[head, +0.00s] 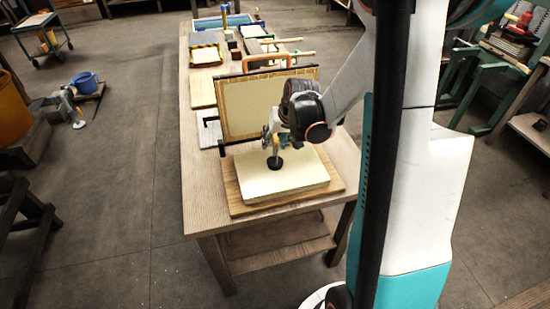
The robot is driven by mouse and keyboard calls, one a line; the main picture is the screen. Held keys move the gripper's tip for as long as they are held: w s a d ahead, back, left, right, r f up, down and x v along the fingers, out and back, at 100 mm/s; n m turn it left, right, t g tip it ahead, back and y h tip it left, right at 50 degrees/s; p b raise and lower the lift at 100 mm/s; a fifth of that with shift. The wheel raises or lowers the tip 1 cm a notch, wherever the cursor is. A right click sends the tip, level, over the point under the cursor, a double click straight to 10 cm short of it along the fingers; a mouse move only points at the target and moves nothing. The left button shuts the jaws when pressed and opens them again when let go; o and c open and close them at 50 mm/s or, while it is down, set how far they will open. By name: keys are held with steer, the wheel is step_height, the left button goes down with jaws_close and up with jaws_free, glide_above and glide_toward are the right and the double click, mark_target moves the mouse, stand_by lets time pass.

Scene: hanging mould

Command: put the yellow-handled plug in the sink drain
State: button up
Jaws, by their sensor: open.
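The plug stands upright on a cream slab (285,181) on the near part of the long table. Its yellow handle (276,153) rises from a round black base (275,163). My gripper (274,143) points down from above, open, with its fingers at the top of the handle. I cannot tell whether the fingers are around the handle or just above it. My gripper and wrist hide part of the view there. No sink drain can be made out in this view.
The slab lies on a wooden board (236,203) on the table (207,210). A framed panel (247,110) stands upright just behind it. Trays, blocks and tools crowd the table's far part. A blue-rimmed tray (208,23) is at the far end. Floor to the left is open.

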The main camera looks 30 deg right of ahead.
jaws_close()
stand_by(0.3)
